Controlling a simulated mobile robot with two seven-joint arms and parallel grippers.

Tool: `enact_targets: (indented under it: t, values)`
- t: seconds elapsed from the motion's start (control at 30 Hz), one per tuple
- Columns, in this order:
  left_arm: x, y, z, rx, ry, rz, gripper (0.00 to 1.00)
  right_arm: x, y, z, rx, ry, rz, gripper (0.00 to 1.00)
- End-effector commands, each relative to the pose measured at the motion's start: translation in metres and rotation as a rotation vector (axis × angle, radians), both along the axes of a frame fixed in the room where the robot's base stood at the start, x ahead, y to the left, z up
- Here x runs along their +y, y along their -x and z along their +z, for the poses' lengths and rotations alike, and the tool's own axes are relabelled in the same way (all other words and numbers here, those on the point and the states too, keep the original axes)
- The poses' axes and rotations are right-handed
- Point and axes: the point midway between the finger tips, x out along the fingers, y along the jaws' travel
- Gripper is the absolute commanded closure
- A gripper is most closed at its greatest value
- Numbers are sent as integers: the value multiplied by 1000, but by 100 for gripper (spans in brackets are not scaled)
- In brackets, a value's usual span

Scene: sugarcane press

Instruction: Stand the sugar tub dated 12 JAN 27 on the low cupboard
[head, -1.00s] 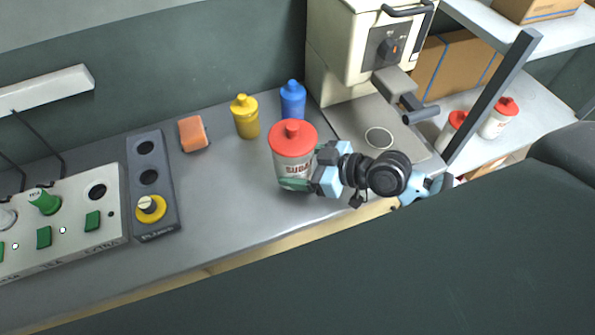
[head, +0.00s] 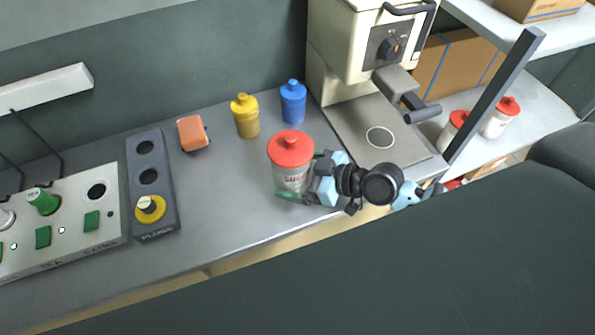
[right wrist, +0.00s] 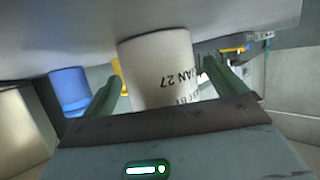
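The sugar tub (head: 291,165), pale with a red lid, is upright at the grey worktop (head: 235,200), near its front edge. In the right wrist view the tub (right wrist: 160,70) shows part of a printed date, "AN 27"; the rest is cut off. My right gripper (head: 300,185) comes in from the right, low on the tub. Its green fingers (right wrist: 163,78) are on either side of the tub, with narrow gaps showing, so it looks open around it. My left gripper is out of view. I cannot tell which surface is the low cupboard.
A yellow bottle (head: 246,118) and a blue bottle (head: 293,103) stand behind the tub. An orange block (head: 193,133) and a switch panel (head: 70,225) are to the left. A cream press (head: 365,60) stands behind right. Two red-lidded tubs (head: 499,119) are on a right shelf.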

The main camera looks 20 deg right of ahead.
Motion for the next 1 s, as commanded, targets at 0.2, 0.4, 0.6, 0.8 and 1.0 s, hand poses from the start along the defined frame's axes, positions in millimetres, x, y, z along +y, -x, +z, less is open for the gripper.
enact_targets:
  t: [0.2,0.4,0.6,0.8,1.0]
  values:
    - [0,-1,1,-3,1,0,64,0,0,1,-1,-1,0,4]
    - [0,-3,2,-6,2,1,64,-9,7,6,0,3,-1,4]
    - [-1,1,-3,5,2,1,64,-33,31,17,3,4,0,4]
    - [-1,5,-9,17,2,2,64,-56,53,31,5,4,2,4]
    - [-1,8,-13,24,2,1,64,-73,68,41,3,2,0,4]
